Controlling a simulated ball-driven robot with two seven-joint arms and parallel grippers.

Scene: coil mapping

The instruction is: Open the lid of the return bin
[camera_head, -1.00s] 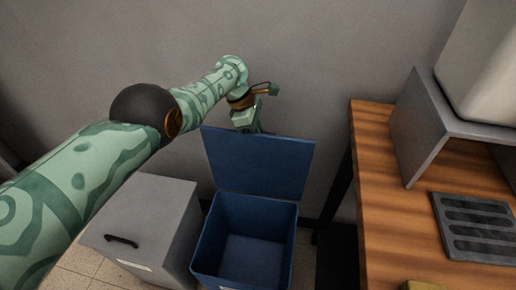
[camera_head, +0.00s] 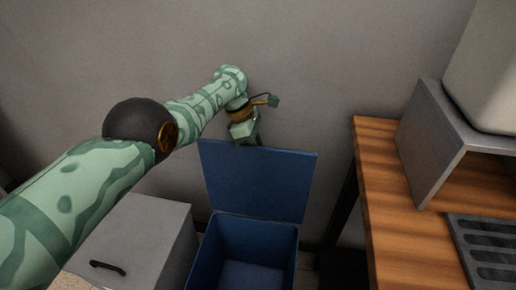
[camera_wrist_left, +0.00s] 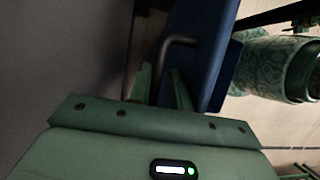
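The return bin is the blue bin (camera_head: 213,250), its top open and its inside visible in the head view. Its blue lid (camera_head: 258,185) stands raised, roughly upright, at the bin's back edge. My left gripper (camera_head: 248,142) is behind the lid's top edge, its fingertips hidden there in the head view. In the left wrist view, a dark bar handle (camera_wrist_left: 174,42) sticks out from the blue lid (camera_wrist_left: 208,60). The two green fingers (camera_wrist_left: 162,85) are apart, with the handle's bar running between them. My right gripper is not in view.
A grey bin (camera_head: 140,235) with a black handle stands left of the blue bin. A wooden table (camera_head: 395,215) with a grey stand (camera_head: 430,135) and a dark slotted tray (camera_head: 490,252) is at the right. The grey wall (camera_head: 310,70) is close behind the lid.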

